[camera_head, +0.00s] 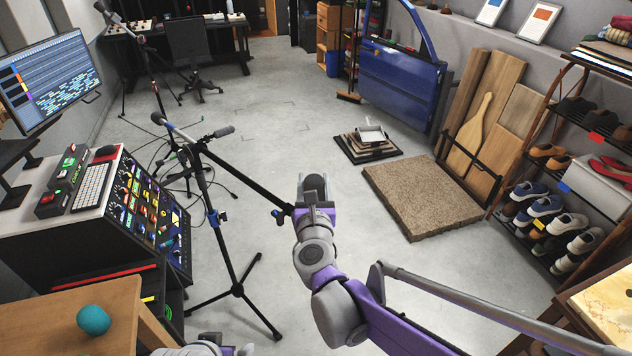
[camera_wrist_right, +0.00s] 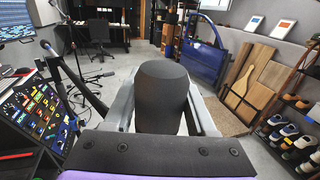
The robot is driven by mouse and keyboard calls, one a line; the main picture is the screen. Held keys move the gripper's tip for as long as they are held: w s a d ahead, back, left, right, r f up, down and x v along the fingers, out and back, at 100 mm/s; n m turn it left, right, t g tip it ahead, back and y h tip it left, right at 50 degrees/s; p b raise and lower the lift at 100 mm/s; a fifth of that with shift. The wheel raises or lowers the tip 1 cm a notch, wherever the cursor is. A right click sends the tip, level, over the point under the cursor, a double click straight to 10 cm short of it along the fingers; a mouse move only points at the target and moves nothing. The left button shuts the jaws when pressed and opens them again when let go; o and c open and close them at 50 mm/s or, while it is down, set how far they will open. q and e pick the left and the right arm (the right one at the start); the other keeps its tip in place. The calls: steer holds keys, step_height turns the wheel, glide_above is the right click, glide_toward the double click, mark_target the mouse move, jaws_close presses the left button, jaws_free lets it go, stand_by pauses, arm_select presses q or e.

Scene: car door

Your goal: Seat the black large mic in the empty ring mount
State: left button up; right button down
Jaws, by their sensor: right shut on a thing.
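My right gripper (camera_head: 315,190) is shut on the black large mic (camera_head: 315,184), over open floor in the middle of the head view. In the right wrist view the mic (camera_wrist_right: 163,92) stands upright between the two grey fingers, its rounded dark head toward the camera. A black mic stand (camera_head: 222,250) stands just left of the gripper in the head view. Its boom (camera_head: 240,180) slopes down toward the gripper, ending close to the mic. I cannot make out the empty ring mount clearly. A purple-grey part of my left arm shows at the bottom edge; its fingers cannot be made out.
A mixer console (camera_head: 140,205) stands at left beside a wooden table (camera_head: 60,325) with a teal ball (camera_head: 94,320). Cables lie on the floor. A blue car door (camera_head: 400,80), a brown slab (camera_head: 425,195) and a shoe rack (camera_head: 515,225) stand right.

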arm_select(q)
steer(key=shift+s+f+b, duration=0.35)
steer(key=shift+f+b, duration=0.25)
steer(key=shift+f, duration=0.3)
steer(key=shift+s+f+b, duration=0.3)
steer(key=shift+f+b, duration=0.3)
steer(key=shift+f, duration=0.25)
arm_select(e)
steer(key=shift+f, duration=2.95)
steer(key=shift+w, duration=0.1)
arm_select(q)
steer(key=shift+g, duration=0.3)
steer(key=shift+s+f+b, duration=0.3)
steer(key=shift+f+b, duration=0.5)
steer(key=shift+f, duration=0.2)
steer(key=shift+s+f+b, duration=0.25)
steer(key=shift+f+b, duration=0.55)
steer(key=shift+f, duration=0.2)
arm_select(e)
steer(key=shift+f, duration=2.9)
steer(key=shift+c, duration=0.6)
jaws_free()
arm_select(q)
steer(key=shift+s+f+b, duration=0.1)
steer(key=shift+f+b, duration=0.35)
steer(key=shift+f, duration=0.05)
arm_select(e)
steer(key=s, duration=1.1)
steer(key=shift+d, duration=0.15)
steer(key=shift+w, duration=0.1)
